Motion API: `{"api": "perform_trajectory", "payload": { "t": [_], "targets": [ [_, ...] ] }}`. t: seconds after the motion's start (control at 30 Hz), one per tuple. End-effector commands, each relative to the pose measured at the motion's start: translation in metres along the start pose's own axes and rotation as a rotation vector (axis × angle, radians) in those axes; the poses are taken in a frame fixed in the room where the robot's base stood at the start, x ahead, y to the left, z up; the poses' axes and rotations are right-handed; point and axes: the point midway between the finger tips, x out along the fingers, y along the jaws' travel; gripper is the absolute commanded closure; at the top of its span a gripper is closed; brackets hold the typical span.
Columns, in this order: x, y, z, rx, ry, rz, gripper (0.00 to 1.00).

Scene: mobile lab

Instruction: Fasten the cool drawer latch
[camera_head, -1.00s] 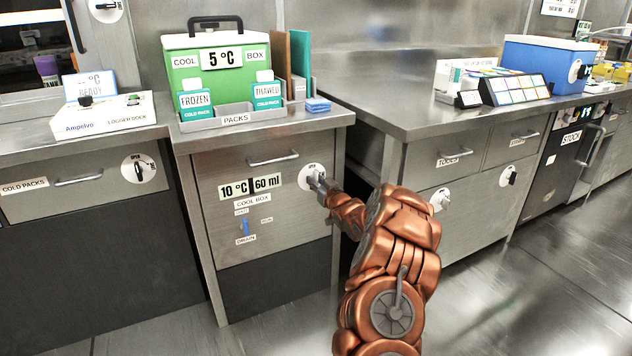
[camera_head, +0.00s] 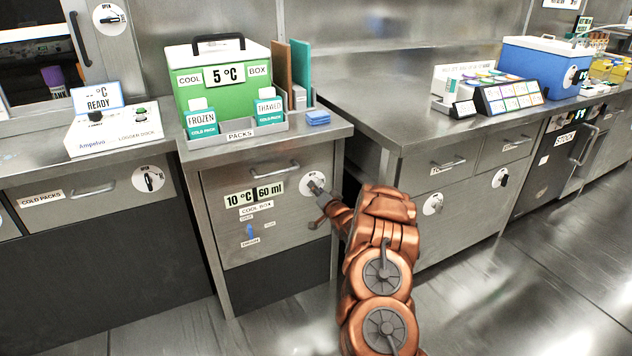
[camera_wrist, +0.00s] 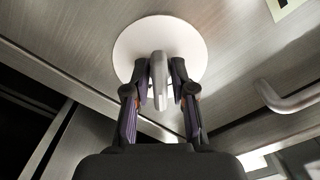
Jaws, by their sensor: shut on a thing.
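The cool box drawer (camera_head: 285,222) is the steel front below the green cool box, and it looks closed. Its latch is a white round plate (camera_head: 306,187) at the drawer's upper right. In the wrist view the white plate (camera_wrist: 135,45) fills the upper middle, with a grey latch lever (camera_wrist: 158,80) standing out from it. My gripper (camera_wrist: 160,85) has a finger on each side of the lever and is shut on it. In the head view my gripper (camera_head: 317,187) is at the plate and hides much of it, so the lever's direction is unclear there.
The drawer's bar handle (camera_head: 275,168) is left of the latch, and also shows in the wrist view (camera_wrist: 290,97). A green cool box (camera_head: 220,82) and packs tray (camera_head: 240,133) stand above. A right-hand cabinet (camera_head: 450,190) stands close beside my arm.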

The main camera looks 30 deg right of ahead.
Motion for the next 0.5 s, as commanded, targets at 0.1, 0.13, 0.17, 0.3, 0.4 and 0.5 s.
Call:
{"api": "perform_trajectory", "payload": {
  "t": [0.1, 0.13, 0.17, 0.3, 0.4, 0.5],
  "targets": [
    [-0.0005, -0.0013, -0.0035, 0.110, 0.001, 0.001, 1.00],
    [-0.0006, -0.0011, -0.0036, 0.138, 0.001, 0.002, 1.00],
    [-0.0006, -0.0009, -0.0035, 0.167, 0.001, 0.002, 1.00],
    [-0.0001, -0.0015, -0.0032, 0.299, 0.001, 0.001, 1.00],
    [-0.0001, -0.0011, -0.0040, 0.392, 0.002, 0.001, 1.00],
    [-0.0001, -0.0006, -0.0042, 0.480, 0.004, 0.001, 1.00]
  ]
}}
